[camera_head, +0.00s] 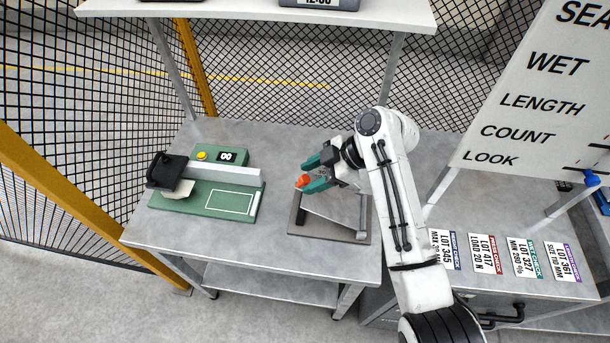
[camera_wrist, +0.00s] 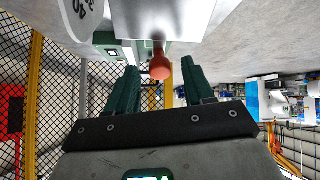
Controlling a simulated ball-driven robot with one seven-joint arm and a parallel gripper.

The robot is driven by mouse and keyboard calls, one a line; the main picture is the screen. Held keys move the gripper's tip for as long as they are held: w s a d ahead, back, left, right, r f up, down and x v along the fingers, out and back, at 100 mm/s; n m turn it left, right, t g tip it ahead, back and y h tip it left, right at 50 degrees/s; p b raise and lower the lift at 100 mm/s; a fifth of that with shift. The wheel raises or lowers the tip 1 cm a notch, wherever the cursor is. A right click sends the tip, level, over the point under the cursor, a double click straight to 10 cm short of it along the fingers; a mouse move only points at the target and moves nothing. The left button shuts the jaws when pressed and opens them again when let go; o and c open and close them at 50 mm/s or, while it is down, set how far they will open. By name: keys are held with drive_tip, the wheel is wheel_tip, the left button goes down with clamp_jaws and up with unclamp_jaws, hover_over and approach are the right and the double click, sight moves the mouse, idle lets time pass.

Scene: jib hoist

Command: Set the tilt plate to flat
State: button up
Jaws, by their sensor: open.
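The tilt plate (camera_head: 335,207) is a grey metal plate on a darker flat base (camera_head: 318,233) on the bench, partly hidden by my gripper and arm. It looks tilted, with its knob side raised off the base; the exact angle cannot be read. An orange knob (camera_head: 303,181) sticks out from its raised side. In the wrist view the plate's underside or face (camera_wrist: 165,18) is at the top, with the knob (camera_wrist: 160,66) below it. My gripper (camera_head: 314,174) has teal fingers, open on either side of the knob; in the wrist view (camera_wrist: 159,78) the knob shows between them, with gaps.
A green fixture (camera_head: 190,201) with a yellow button and small display stands left on the bench. A white numbered dial (camera_wrist: 82,14) shows at the wrist view's upper left. Lot cards (camera_head: 490,255) lie right. A shelf (camera_head: 250,12) overhangs behind; mesh fencing encloses the back.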

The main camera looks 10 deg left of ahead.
drive_tip(key=shift+x, duration=1.3)
drive_tip(key=shift+c, duration=0.2)
clamp_jaws()
